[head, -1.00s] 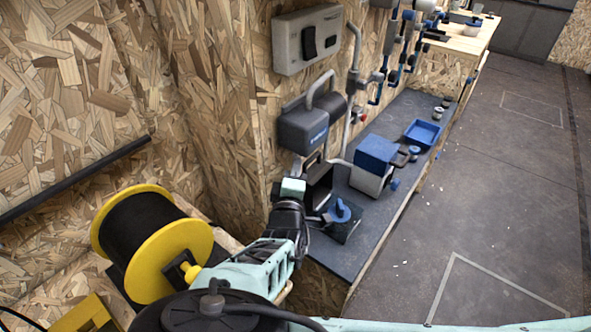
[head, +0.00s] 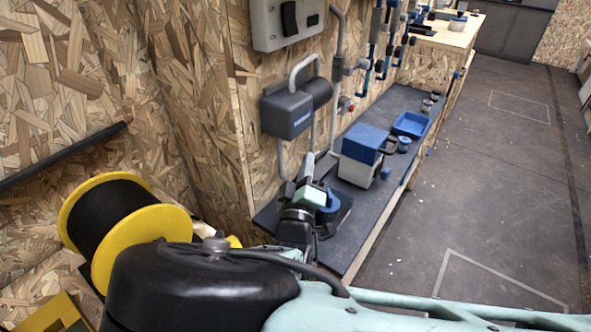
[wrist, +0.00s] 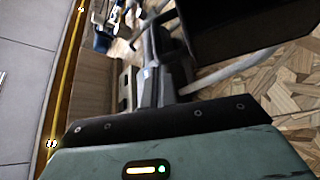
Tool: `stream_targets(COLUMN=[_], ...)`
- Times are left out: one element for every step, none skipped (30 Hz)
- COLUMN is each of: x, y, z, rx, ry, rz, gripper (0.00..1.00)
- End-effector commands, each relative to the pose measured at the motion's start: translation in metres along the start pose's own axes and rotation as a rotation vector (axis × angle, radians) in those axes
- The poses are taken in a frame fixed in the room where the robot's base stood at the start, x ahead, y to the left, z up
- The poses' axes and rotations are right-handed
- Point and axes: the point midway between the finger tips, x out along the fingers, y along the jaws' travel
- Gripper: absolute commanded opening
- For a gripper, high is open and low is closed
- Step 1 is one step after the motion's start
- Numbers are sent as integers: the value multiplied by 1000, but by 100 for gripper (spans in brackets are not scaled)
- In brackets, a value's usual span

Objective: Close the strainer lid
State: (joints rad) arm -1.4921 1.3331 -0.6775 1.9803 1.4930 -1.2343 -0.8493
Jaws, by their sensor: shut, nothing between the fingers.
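My gripper (head: 309,166) reaches over the near end of the dark bench, with its grey fingers pointing up and away. In the wrist view the shut, empty fingers (wrist: 150,75) show beyond the mount. A dark unit (head: 343,217) with a blue round part (head: 331,201) sits on the bench just right of my wrist. It looks like the strainer, but my wrist hides much of it. I cannot tell its lid's angle, nor whether my gripper touches it. A large dark panel (wrist: 245,25) is close at the upper right of the wrist view; I cannot tell what it belongs to.
A blue-topped grey box (head: 362,157) and a blue tray (head: 411,124) stand farther along the bench (head: 318,254). A dark grey wall unit (head: 287,112) with pipes hangs above. A yellow reel (head: 143,243) is at the left. Floor at the right is clear.

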Motion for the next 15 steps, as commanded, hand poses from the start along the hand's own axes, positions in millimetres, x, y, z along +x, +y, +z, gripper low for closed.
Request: stream_targets(x=[-5, -7, -9, -11, -14, -16, -18, -20, -23, -25, -27, -30, -31, -33, -35], y=[-2, -1, 2, 3, 4, 6, 7, 8, 10, 10, 11, 12, 12, 13, 14], z=[10, 13, 18, 21, 25, 29, 33, 36, 41, 44, 47, 52, 55, 58, 61], rx=[38, 62, 95, 120, 145, 177, 201, 227, 259, 282, 304, 334, 356, 378, 405], ry=[-3, -3, -3, -3, -4, -3, -2, -3, -3, -3, -2, -3, -2, -3, -2], rz=[23, 37, 57, 72, 86, 105, 119, 134, 153, 166, 180, 197, 210, 222, 239], gripper=[0, 0, 0, 0, 0, 0, 0, 0, 0, 0, 0, 0, 0, 0, 0])
